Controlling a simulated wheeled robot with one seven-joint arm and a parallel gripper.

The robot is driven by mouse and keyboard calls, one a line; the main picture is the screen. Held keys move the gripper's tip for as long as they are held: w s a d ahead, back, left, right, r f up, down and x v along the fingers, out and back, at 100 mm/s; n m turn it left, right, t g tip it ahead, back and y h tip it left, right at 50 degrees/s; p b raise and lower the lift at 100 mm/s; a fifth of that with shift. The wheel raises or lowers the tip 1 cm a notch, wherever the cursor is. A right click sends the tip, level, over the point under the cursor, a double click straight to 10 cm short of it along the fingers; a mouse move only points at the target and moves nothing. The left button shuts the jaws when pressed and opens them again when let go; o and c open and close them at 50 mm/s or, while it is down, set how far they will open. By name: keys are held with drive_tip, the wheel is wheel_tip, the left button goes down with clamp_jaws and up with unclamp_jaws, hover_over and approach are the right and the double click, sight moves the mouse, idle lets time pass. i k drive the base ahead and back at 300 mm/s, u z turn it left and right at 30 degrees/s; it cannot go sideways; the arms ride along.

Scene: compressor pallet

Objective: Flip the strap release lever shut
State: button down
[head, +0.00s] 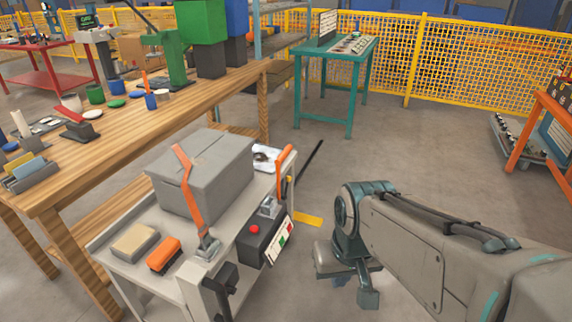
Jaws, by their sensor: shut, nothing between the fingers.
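A grey box (205,172) sits on a pale cart (120,268). An orange strap or long handle (190,195) runs up the box's front from a metal buckle (208,248) at the cart's front edge. A second metal fitting (268,207) with an upright orange piece (281,172) stands at the cart's right side; I cannot tell which of these is the release lever. My gripper (346,284) is right of the cart, apart from both fittings, and looks empty and shut. Its fingertips are small and partly turned away.
A black control box with a red button (254,229) hangs on the cart's right side. A tan block (135,240) and an orange brush-like item (164,254) lie on the cart. A wooden workbench (150,120) stands behind left.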

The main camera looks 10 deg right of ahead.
sight(288, 178)
drive_tip(key=z, duration=0.5)
drive_tip(key=i, duration=1.3)
drive_tip(key=u, duration=0.15)
